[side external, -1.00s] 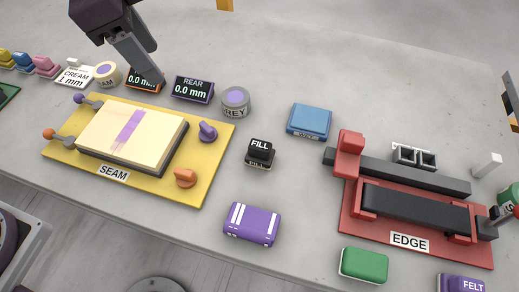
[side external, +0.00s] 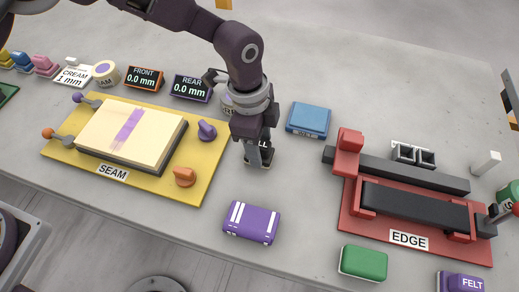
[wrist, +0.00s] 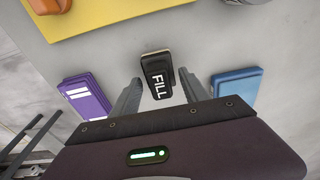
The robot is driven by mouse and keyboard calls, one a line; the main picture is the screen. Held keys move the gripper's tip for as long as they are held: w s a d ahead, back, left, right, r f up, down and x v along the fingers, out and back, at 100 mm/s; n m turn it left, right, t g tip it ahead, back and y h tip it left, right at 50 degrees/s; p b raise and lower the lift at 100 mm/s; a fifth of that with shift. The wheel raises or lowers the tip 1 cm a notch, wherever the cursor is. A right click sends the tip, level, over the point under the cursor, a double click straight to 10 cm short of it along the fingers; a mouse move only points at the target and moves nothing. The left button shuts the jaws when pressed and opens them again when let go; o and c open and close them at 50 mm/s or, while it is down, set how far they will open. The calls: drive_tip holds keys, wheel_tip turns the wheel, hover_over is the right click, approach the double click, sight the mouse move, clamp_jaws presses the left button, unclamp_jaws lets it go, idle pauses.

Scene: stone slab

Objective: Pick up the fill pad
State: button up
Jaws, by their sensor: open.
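The fill pad (wrist: 157,76) is a small black block with a white FILL label and a light base. In the wrist view it lies just ahead of and between the two open fingers of my gripper (wrist: 161,92), with grey slab showing on both sides. In the side view my gripper (side external: 258,158) points down over the fill pad (side external: 263,144) and hides most of it. I cannot tell there how far the fingertips reach down around it.
The yellow SEAM board (side external: 190,190) is to the left. A purple block (side external: 252,222) lies in front, a blue block (side external: 308,120) to the right behind, and a grey tin (side external: 228,104) behind my gripper. The red EDGE fixture (side external: 365,232) is farther right.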

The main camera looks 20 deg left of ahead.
clamp_jaws()
wheel_tip(320, 180, up, 10)
drive_tip(key=shift+r, duration=0.1)
drive_tip(key=c, duration=0.7)
unclamp_jaws()
clamp_jaws()
